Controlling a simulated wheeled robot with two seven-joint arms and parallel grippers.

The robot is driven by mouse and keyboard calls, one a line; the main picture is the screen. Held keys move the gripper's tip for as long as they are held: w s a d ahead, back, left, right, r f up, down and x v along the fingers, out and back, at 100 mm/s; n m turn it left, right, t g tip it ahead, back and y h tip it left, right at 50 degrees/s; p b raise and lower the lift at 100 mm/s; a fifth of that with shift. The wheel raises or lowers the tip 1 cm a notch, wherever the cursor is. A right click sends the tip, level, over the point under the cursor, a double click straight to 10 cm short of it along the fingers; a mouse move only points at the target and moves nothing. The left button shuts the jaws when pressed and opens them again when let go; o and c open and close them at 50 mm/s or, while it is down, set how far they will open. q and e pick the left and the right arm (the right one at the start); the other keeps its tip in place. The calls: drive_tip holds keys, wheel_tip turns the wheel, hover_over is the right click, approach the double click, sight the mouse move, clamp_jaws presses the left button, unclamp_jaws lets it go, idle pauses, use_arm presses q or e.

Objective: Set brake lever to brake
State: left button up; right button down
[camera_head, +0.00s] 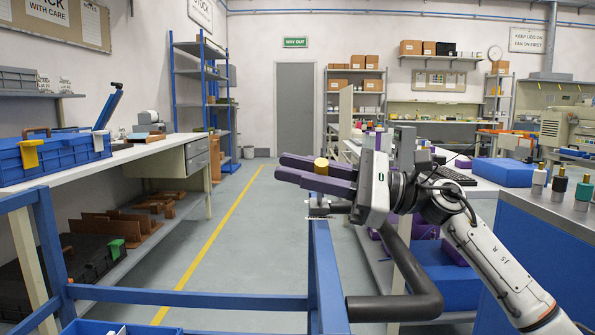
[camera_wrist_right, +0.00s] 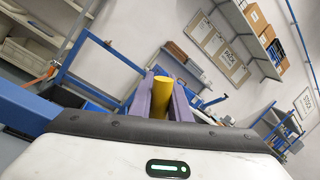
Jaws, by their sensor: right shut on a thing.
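The brake lever shows as a yellow cylindrical knob (camera_head: 321,166) above a small metal bracket (camera_head: 318,206) at the top of a blue post. My right gripper (camera_head: 314,172) comes in from the right, with its two purple fingers shut around the knob. In the right wrist view the yellow knob (camera_wrist_right: 163,97) sits between the purple fingers (camera_wrist_right: 160,100). The lever's stem is largely hidden behind the fingers, and I cannot tell its setting. My left gripper is not in view.
The blue cart frame (camera_head: 190,299) spans the foreground, with a dark grey bent handle bar (camera_head: 405,270) below my right arm. A workbench (camera_head: 145,152) with blue bins (camera_head: 60,155) stands left. A blue cabinet (camera_head: 540,240) with bottles is right. The aisle floor beyond is clear.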

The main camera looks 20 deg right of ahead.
drive_tip(key=c, duration=1.6)
unclamp_jaws()
drive_tip(key=shift+f, duration=0.1)
drive_tip(key=shift+c, duration=0.2)
